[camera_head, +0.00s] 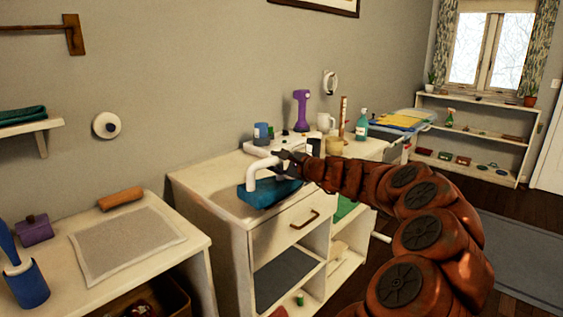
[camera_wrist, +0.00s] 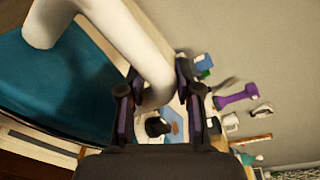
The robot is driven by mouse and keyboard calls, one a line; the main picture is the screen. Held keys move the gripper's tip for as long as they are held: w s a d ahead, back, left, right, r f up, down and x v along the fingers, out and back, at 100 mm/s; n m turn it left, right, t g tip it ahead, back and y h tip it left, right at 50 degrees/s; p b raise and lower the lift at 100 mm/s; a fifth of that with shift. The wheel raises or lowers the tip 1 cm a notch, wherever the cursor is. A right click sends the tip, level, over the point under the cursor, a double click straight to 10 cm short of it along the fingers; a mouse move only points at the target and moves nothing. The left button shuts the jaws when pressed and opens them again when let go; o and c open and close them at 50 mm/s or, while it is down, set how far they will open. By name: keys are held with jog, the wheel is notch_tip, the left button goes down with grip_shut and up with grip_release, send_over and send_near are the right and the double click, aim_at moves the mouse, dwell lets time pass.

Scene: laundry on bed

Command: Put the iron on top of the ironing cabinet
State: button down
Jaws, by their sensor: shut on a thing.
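The iron has a blue body (camera_head: 272,194) and a white handle (camera_head: 257,172). My gripper (camera_head: 284,160) is shut on the handle. In the wrist view the white handle (camera_wrist: 150,65) passes between my gripper's two fingers (camera_wrist: 158,112), and the blue body (camera_wrist: 65,85) fills the left side. The cream ironing cabinet (camera_head: 215,193) has a drawer and open shelves. The iron is over the front part of its top; I cannot tell whether its base touches the surface. The underside of the iron is hidden.
Bottles, a purple upright device (camera_head: 301,110) and a white mug (camera_head: 325,122) stand on the counter behind and to the right. A lower table (camera_head: 190,245) with a grey mat (camera_head: 125,243) is at left. The cabinet top left of the iron is clear.

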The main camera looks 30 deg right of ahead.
aim_at(275, 181)
jog(key=shift+a+r, duration=0.15)
jog(key=shift+a, duration=0.25)
jog(key=shift+f, duration=1.85)
jog(key=c, duration=0.8)
grip_release()
jog(key=shift+b+v, duration=0.3)
jog(key=shift+v, duration=5.75)
jog(key=shift+f, duration=0.15)
